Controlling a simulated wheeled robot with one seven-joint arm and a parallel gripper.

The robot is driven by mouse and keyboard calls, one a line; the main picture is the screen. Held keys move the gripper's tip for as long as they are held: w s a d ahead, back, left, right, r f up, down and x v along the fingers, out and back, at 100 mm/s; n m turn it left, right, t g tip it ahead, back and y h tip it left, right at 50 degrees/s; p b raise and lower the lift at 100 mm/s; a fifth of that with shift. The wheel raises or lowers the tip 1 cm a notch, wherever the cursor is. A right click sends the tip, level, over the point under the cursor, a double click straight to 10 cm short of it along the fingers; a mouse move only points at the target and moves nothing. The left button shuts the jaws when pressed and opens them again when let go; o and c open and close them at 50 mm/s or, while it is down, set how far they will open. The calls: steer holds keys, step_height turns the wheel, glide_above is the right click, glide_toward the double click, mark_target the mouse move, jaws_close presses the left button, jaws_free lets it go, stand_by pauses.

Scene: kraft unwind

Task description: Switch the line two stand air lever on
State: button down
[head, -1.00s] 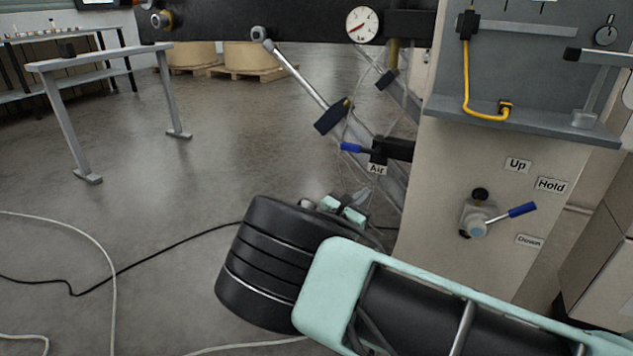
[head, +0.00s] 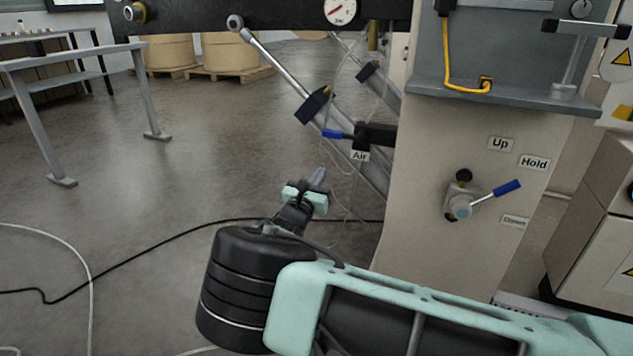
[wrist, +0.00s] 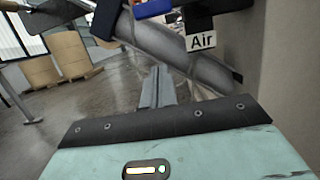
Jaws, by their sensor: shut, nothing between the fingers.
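The air lever (head: 337,134) has a blue handle that points left, roughly level, from a black valve body (head: 374,136) on the side of the stand. A white "Air" label (head: 360,155) is under it. In the wrist view the blue handle (wrist: 152,8) is at the top edge, partly cut off, and the "Air" label (wrist: 201,42) is right of it. My gripper (head: 318,176) is shut and empty, below and slightly left of the handle, apart from it. Its shut fingers (wrist: 157,86) point forward in the wrist view.
A second blue-handled lever (head: 497,193) with Up, Hold and Down labels is on the stand's front face (head: 430,230). A diagonal cylinder (head: 280,68) and thin hoses are behind the air lever. Cables lie on the floor at left.

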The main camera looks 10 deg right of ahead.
mark_target(345, 135)
steer(key=w+d+r+b, duration=0.3)
steer(key=w+r+b, duration=0.1)
steer(key=w+r, duration=0.1)
steer(key=shift+d+r, duration=0.25)
steer(key=shift+r, duration=0.1)
stand_by(0.3)
steer(key=shift+r+m+p, duration=0.2)
steer(key=shift+m+p, duration=0.2)
steer(key=shift+p, duration=0.05)
